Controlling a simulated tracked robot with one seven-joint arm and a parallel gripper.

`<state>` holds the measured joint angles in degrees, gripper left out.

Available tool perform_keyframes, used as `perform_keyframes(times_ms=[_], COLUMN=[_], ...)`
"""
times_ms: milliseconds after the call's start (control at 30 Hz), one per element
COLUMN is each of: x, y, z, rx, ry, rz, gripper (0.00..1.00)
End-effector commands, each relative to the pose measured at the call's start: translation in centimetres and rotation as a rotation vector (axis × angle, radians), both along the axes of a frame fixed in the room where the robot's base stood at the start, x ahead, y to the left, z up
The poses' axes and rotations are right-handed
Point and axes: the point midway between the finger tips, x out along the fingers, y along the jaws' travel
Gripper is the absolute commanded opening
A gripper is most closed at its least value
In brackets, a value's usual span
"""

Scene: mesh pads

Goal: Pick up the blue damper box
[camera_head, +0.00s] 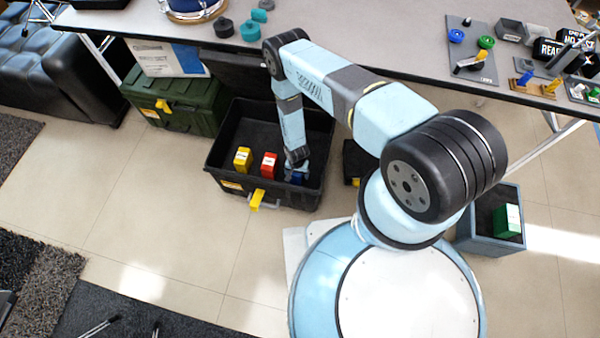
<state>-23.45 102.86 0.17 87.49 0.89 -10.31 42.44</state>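The blue damper box (297,178) sits inside the open black toolbox (228,184) on the floor, at the right end of a row. Only a small part of it shows below my arm's end. My gripper (298,168) reaches down into the toolbox right over the blue box. Its fingers are too small and too covered to tell whether they touch or grip the box.
A yellow box (242,159) and a red box (269,164) stand left of the blue one in the toolbox. A grey bin (474,240) with a green box (508,220) stands at right. A table (380,58) overhangs behind. A green case (170,103) sits left.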

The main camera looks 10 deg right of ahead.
Motion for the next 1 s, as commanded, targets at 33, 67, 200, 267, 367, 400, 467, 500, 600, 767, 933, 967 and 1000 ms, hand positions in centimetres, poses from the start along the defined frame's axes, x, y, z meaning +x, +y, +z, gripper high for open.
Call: perform_keyframes(times_ms=[33, 67, 200, 267, 367, 400, 467, 500, 600, 767, 933, 967, 1000], x=[0.01, 0.01, 0.01, 0.02, 0.02, 0.02, 0.02, 0.02, 0.02, 0.03, 0.04, 0.04, 0.06], y=[0.00, 0.00, 0.00, -0.01, -0.01, -0.01, -0.02, -0.02, -0.02, -0.02, -0.03, -0.03, -0.02], z=[0.02, 0.02, 0.03, 0.03, 0.03, 0.04, 0.04, 0.04, 0.04, 0.05, 0.06, 0.10, 0.20], rx=[0.000, 0.000, 0.000, 0.000, 0.000, 0.000, 0.000, 0.000, 0.000, 0.000, 0.000, 0.000, 0.000], ry=[0.000, 0.000, 0.000, 0.000, 0.000, 0.000, 0.000, 0.000, 0.000, 0.000, 0.000, 0.000, -0.001], rz=[0.000, 0.000, 0.000, 0.000, 0.000, 0.000, 0.000, 0.000, 0.000, -0.001, -0.001, -0.001, -0.001], gripper=[0.89, 0.89, 0.78, 0.72, 0.63, 0.59, 0.53, 0.49, 0.40, 0.27, 0.27, 0.27, 0.27])
